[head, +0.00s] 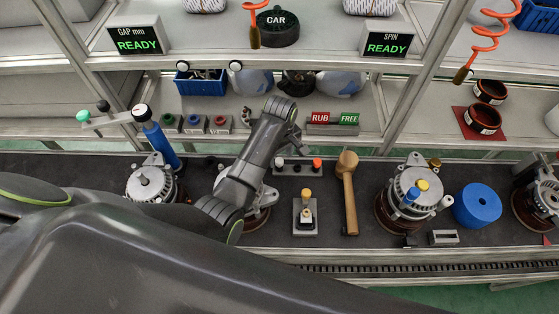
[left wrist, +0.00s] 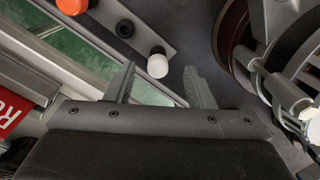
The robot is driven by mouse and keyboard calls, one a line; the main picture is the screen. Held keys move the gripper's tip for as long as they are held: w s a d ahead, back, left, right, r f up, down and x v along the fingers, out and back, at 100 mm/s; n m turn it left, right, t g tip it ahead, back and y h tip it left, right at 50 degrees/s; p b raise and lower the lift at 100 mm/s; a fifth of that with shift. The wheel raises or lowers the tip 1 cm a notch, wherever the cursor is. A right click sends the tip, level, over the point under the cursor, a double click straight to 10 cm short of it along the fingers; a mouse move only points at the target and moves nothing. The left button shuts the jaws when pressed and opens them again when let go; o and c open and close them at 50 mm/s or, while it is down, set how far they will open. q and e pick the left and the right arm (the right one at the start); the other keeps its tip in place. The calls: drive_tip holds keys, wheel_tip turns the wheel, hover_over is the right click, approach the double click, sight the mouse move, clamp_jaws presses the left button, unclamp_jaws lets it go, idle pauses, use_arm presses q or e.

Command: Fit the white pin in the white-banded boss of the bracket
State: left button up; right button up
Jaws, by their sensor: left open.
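The white pin (left wrist: 157,66) stands at the end of a grey rack (left wrist: 150,28), beside a black pin and an orange pin. In the head view the white pin (head: 280,161) is at the rack's left end. My left gripper (left wrist: 162,86) is open and empty, pointing down. The white pin lies just beyond the gap between its fingers, apart from both. An alternator (head: 262,212) stands partly hidden behind my left arm. In the left wrist view its bracket (left wrist: 282,88) carries a white ring (left wrist: 308,114), possibly the white-banded boss. My right gripper is not in view.
The RUB/FREE sign (head: 333,118) is behind the rack.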

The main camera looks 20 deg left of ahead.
sight(279, 161)
use_arm(q)
drive_tip(key=shift+w+a+f, duration=0.15)
drive_tip(key=shift+w+f, duration=0.05)
drive_tip(key=shift+f, duration=0.25)
wheel_tip(279, 161, down, 4)
drive_tip(key=shift+r+p, duration=0.2)
drive_tip(key=shift+p, duration=0.3)
drive_tip(key=shift+w+a+f, duration=0.1)
drive_tip(key=shift+f, duration=0.35)
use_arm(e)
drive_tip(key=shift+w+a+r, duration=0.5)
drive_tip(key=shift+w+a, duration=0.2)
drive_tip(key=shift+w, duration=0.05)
use_arm(q)
drive_tip(key=shift+c, duration=0.2)
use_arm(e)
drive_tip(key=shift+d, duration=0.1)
use_arm(q)
drive_tip(key=shift+c, duration=1.2)
drive_tip(key=c, duration=0.8)
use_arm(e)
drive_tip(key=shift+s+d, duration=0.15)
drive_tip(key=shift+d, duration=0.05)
